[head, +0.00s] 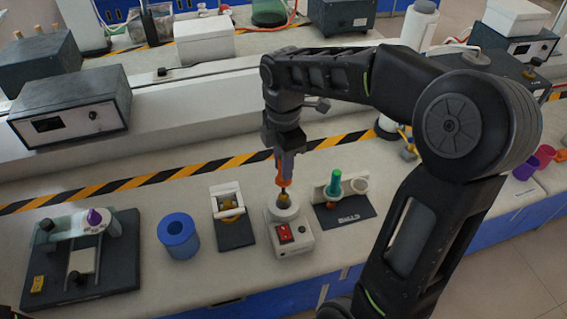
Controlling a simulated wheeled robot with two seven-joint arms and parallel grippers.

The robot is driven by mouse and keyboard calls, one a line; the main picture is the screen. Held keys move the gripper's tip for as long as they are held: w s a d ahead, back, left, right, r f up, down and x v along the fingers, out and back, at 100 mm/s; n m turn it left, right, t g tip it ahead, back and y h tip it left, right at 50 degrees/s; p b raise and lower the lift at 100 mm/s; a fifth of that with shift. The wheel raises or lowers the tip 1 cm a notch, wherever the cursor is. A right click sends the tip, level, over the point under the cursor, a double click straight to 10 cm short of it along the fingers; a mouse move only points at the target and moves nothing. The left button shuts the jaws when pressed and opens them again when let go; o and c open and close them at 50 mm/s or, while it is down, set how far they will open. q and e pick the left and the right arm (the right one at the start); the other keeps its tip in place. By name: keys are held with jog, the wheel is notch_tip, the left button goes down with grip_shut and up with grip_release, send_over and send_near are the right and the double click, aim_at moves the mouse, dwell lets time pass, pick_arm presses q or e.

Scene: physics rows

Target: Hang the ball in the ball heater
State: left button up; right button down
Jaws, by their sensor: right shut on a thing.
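My right gripper (287,150) reaches down from the arm on the right and is shut on an orange-handled tool (285,165). The tool hangs roughly upright, its dark rod pointing down. A small brass-coloured ball (283,196) shows at the rod's lower end, at the top of the white ball heater (293,247). The heater has a round white top and a red switch on its front. I cannot tell whether the ball touches the heater or is just above it. My left gripper is not in view.
Left of the heater stand a small dark-based device (236,236) and a blue cylinder (179,236). A stand with a green-handled tool (335,183) is close on the right. A larger dark-based instrument (117,275) lies far left. Striped tape (140,180) runs behind them.

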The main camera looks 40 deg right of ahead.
aim_at(284, 193)
jog(key=shift+f, duration=0.15)
jog(key=shift+f+b, duration=1)
jog(key=shift+f, duration=0.5)
jog(key=shift+f+b, duration=1)
jog(key=shift+f, duration=0.5)
jog(key=shift+f+b, duration=1.05)
jog(key=shift+f, duration=0.25)
jog(key=c, duration=0.7)
grip_release()
jog(key=shift+r, duration=0.1)
jog(key=shift+c, duration=0.2)
